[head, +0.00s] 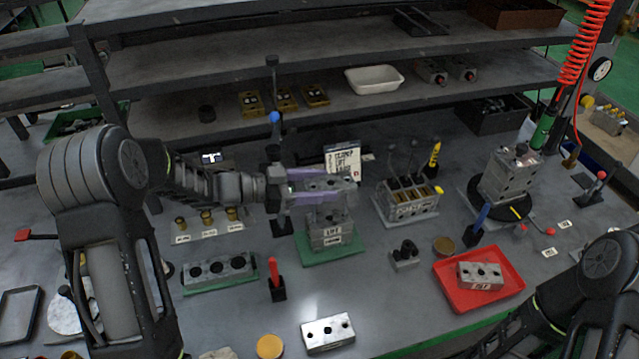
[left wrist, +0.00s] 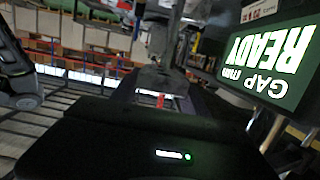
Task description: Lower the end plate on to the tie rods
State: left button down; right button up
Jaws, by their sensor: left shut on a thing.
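My left gripper (head: 326,186), with purple fingers, reaches in from the left in the head view and is shut on a grey block-like plate (head: 335,184), the end plate. The plate is held roughly level over a grey block stack (head: 331,236) with a white label, which stands on a green mat (head: 345,250). I cannot tell whether plate and stack touch. The tie rods cannot be made out. In the left wrist view the dark gripper body fills the bottom, and the held plate is not clear. My right gripper is out of view.
A sign (head: 343,160) stands behind the stack. A block with upright rods (head: 408,205) is to the right, and a red tray (head: 448,290) holds another block. A holed block (head: 218,271) lies at left. A red-handled tool (head: 275,279) stands in front. Shelves (head: 330,88) run behind.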

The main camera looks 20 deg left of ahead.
pick_arm(q)
jog(key=shift+f+b, duration=0.7)
jog(key=shift+f, duration=0.35)
jog(key=shift+r, duration=0.2)
jog(key=shift+r+p, duration=1)
jog(key=shift+p, duration=0.1)
jog(key=shift+p, duration=0.4)
dwell(0.9)
dwell(0.5)
jog(key=shift+f, duration=0.35)
jog(key=shift+f+b, duration=0.8)
